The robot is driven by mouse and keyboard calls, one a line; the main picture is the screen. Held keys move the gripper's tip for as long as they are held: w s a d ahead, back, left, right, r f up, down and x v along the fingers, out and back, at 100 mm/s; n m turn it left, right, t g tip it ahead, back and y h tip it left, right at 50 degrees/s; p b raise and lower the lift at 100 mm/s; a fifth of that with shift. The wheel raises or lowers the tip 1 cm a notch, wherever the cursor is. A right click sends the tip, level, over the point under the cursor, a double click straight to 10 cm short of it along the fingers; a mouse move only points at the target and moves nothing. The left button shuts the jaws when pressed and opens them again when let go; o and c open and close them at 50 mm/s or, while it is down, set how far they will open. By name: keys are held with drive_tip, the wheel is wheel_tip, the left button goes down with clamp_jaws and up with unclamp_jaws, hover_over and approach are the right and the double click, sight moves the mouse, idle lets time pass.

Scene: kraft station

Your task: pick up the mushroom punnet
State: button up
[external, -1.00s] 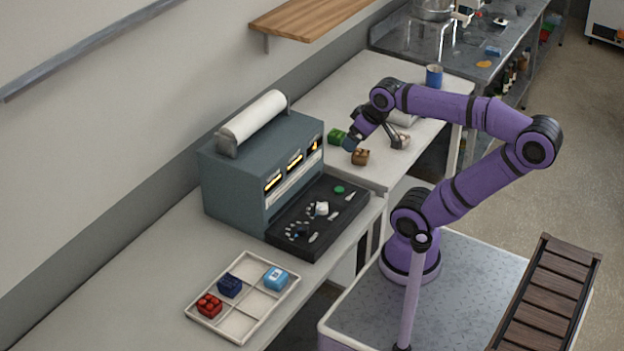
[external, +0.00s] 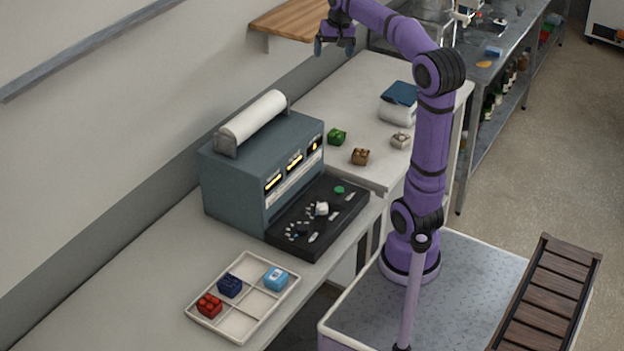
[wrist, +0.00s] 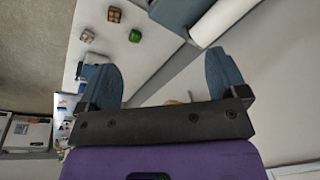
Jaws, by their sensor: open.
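The pale punnet (external: 400,140), which looks like the mushroom punnet, sits on the white counter right of a brown punnet (external: 360,156) and a green one (external: 337,137). In the wrist view the pale punnet (wrist: 87,36) is small and far off at upper left, near the brown punnet (wrist: 114,14) and the green one (wrist: 135,36). My gripper (external: 334,48) is raised high above the counter's far side, near the wooden shelf, well away from the punnets. In the wrist view its blue fingers (wrist: 163,66) are wide apart with nothing between them.
A blue-topped white container (external: 398,103) stands behind the pale punnet. A grey machine with a white roll (external: 253,117) stands left of the punnets. A divided tray (external: 250,322) holds red, navy and light-blue items. The wooden shelf (external: 290,18) juts from the wall.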

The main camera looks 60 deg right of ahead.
drive_tip(key=w+d+m+g+y, duration=0.1)
drive_tip(key=w+d+m, duration=0.3)
drive_tip(key=d, duration=1.1)
drive_tip(key=m+y, duration=0.3)
drive_tip(key=m, duration=0.5)
hover_over(402, 135)
drive_tip(key=d, duration=0.1)
drive_tip(key=f, duration=4.9)
drive_tip(key=shift+s+d, duration=0.2)
drive_tip(key=shift+s, duration=0.1)
drive_tip(key=shift+d+x, duration=0.15)
drive_tip(key=shift+x, duration=1.45)
drive_tip(key=shift+d+x, duration=0.15)
drive_tip(key=shift+x, duration=1.4)
drive_tip(key=shift+w+f, duration=0.1)
drive_tip(key=c, duration=1)
